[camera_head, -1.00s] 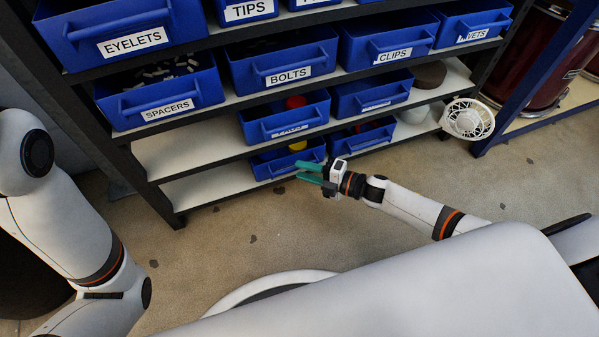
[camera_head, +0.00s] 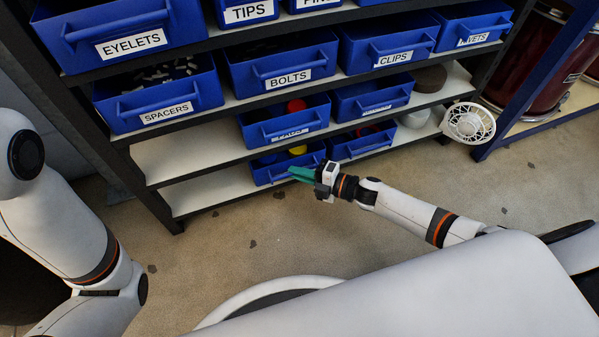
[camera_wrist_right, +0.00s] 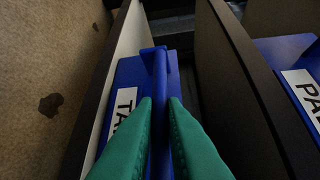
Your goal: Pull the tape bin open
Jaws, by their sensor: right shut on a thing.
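My right gripper (camera_head: 303,174) is at the bin's front. In the right wrist view its green fingers (camera_wrist_right: 161,125) are shut on the bin's blue handle (camera_wrist_right: 159,75), one on each side of the bar. My left arm shows at the left, but its gripper is out of view.
Another blue bin (camera_head: 350,150) stands beside it on the bottom shelf. Several labelled bins, such as the bolts bin (camera_head: 285,80), fill the shelves above. The bottom shelf (camera_head: 200,193) is bare to the left. Open floor (camera_head: 230,240) lies in front.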

